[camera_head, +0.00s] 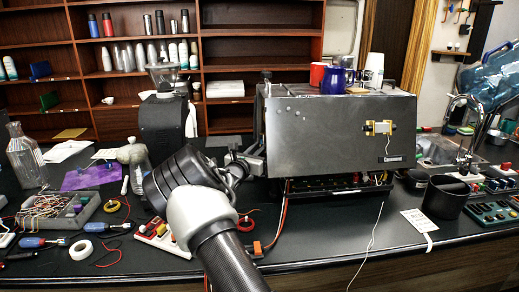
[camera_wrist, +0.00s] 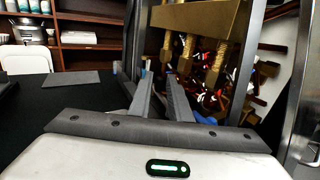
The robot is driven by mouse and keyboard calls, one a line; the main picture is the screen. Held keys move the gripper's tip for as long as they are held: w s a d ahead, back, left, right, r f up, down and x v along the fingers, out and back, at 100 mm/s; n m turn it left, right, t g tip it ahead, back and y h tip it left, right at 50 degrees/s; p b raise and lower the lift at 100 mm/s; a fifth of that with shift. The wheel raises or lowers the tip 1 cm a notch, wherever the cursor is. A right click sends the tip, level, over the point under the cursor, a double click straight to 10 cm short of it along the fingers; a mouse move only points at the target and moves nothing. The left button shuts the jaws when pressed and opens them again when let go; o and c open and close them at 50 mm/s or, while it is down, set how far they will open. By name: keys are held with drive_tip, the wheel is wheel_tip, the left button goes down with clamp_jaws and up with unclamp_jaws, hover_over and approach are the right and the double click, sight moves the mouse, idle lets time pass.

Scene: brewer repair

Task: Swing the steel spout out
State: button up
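The steel brewer (camera_head: 340,130) stands on the dark counter, with a gauge-like brass part on its front. My gripper (camera_head: 250,163) is at the brewer's left end, at about the height of its lower half. In the wrist view, the two fingers of my gripper (camera_wrist: 160,78) point toward the brewer's open side, with a narrow gap between them and nothing clearly held. Brass fittings (camera_wrist: 195,45) and tangled wires (camera_wrist: 208,85) show just beyond the fingers. I cannot make out a steel spout on the brewer; whether the fingertips touch anything is unclear.
Mugs (camera_head: 333,80) and cups stand on top of the brewer. A black grinder (camera_head: 165,125) stands behind my arm. A parts tray (camera_head: 60,208), screwdrivers and tape lie at left. A black bin (camera_head: 445,197) and a sink with a curved steel tap (camera_head: 466,130) are at right.

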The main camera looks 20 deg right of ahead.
drive_tip(key=shift+w+d, duration=0.2)
clamp_jaws()
